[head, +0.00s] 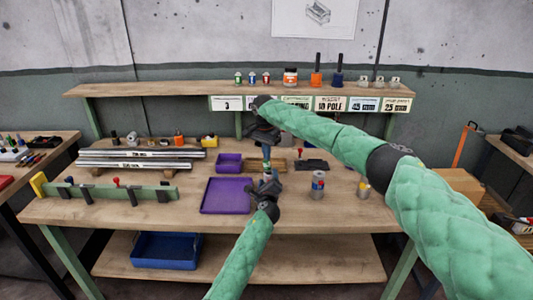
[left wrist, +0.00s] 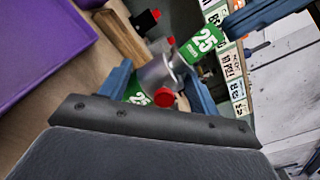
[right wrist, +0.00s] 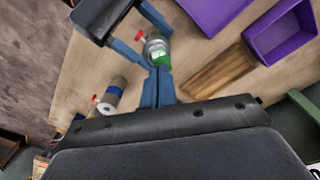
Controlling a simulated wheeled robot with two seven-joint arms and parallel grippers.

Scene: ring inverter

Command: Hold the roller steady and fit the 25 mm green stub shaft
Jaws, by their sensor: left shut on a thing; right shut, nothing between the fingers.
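My left gripper (head: 268,183) is shut on a short metallic roller, its blue fingers on both sides of it in the left wrist view (left wrist: 163,70). The roller also shows in the right wrist view (right wrist: 155,46), with a small red part at its side. A green stub shaft marked 25 (left wrist: 204,40) stands at the roller's end, in line with it; how deep it sits is hidden. My right gripper (head: 265,150) is shut and empty above the left one. Its closed fingertips (right wrist: 160,72) are at the green end; I cannot tell whether they touch.
A purple tray (head: 226,208) and purple bin (head: 229,165) lie left of the grippers. A wooden block (right wrist: 218,76) is close by. Metal rails (head: 140,165) lie at the left. A labelled shelf (head: 190,88) runs behind.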

